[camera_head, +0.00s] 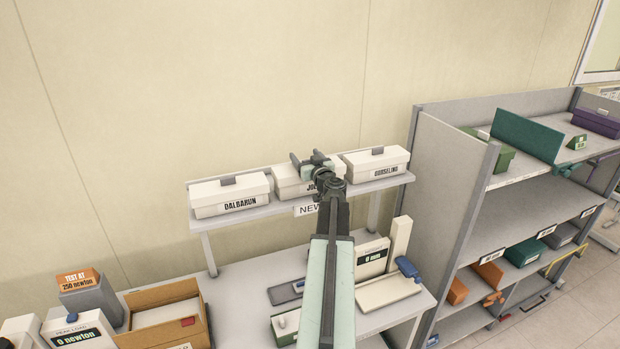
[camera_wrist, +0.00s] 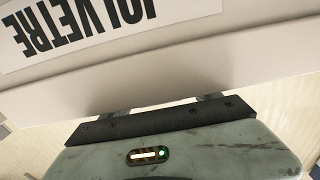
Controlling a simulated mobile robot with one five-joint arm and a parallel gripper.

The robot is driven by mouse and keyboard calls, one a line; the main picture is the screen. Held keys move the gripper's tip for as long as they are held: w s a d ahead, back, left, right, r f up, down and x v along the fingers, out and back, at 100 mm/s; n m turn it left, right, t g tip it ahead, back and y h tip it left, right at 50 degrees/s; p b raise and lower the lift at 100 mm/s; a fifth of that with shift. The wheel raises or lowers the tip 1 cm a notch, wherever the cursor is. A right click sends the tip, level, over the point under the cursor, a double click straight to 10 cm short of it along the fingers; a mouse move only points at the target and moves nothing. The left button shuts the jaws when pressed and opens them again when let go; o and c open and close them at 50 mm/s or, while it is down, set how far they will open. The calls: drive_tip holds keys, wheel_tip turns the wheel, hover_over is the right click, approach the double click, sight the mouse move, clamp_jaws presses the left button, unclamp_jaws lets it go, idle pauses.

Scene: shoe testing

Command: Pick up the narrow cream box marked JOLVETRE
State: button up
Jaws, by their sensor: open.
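The cream box marked JOLVETRE (camera_head: 289,181) sits in the middle of the upper shelf, with only the start of its name showing past my arm. In the wrist view the box (camera_wrist: 190,65) fills the upper part, its label upside down and close to the camera. My gripper (camera_head: 314,160) is open at this box, over its upper right part in the head view. In the wrist view the dark fingers (camera_wrist: 163,104) reach toward the box and their tips are partly hidden by it. I cannot tell whether they touch it.
The cream box marked DALBARUN (camera_head: 230,196) stands to the left, and another lettered cream box (camera_head: 377,163) close on the right. The shelf (camera_head: 262,212) carries a NEW label. Below is a table with a cardboard box (camera_head: 165,313) and devices. A grey shelving unit (camera_head: 450,190) stands right.

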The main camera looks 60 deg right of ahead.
drive_tip(key=shift+s, duration=0.1)
drive_tip(key=shift+c, duration=0.6)
clamp_jaws()
drive_tip(key=shift+r, duration=0.15)
